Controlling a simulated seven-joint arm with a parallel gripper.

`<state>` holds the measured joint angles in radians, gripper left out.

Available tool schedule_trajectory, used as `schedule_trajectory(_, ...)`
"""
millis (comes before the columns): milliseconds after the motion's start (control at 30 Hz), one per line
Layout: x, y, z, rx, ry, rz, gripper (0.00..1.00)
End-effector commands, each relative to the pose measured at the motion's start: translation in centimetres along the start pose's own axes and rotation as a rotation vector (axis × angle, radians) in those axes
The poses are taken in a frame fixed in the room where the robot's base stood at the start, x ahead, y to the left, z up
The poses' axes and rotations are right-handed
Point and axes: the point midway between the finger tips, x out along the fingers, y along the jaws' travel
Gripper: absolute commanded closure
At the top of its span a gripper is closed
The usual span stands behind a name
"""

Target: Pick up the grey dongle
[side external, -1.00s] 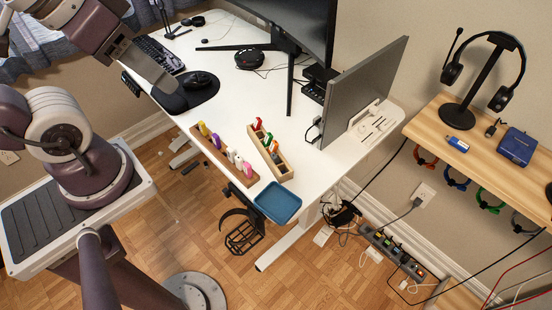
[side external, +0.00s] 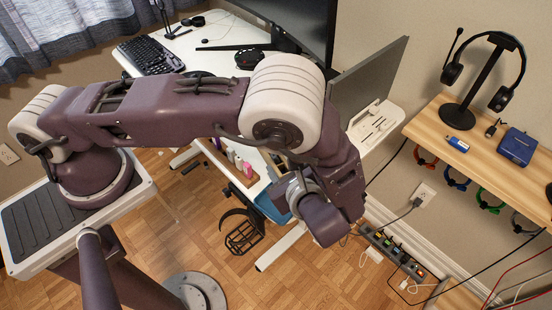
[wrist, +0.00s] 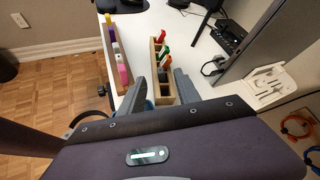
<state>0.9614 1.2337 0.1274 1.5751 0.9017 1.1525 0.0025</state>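I cannot make out a grey dongle for certain in either view. The wooden box with compartments (wrist: 160,72) stands on the white desk, with red, green and orange items in its far part. In the wrist view my gripper (wrist: 160,80) has its two grey fingers apart, one on each side of the near part of this box. I see nothing held between them. Whether the fingers touch the box I cannot tell. The blue tray (side external: 268,207) is partly hidden behind my wrist.
A rack with pink and white items (side external: 240,163) stands left of the box. The monitor (side external: 372,80) stands close on the right. A wooden shelf (side external: 440,113) holds a headset stand, a blue stick (side external: 460,146), a small black item (side external: 493,128) and a blue box (side external: 516,147).

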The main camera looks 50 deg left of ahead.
Motion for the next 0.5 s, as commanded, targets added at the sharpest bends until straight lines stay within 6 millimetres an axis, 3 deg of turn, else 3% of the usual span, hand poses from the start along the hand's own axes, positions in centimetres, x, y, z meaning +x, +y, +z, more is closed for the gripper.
schedule_trajectory(267, 2.9, 0.2, -0.7, 0.016, -0.010, -0.012, 0.61)
schedule_trajectory(500, 7.0, 0.2, -1.2, 0.014, -0.009, -0.010, 0.61)
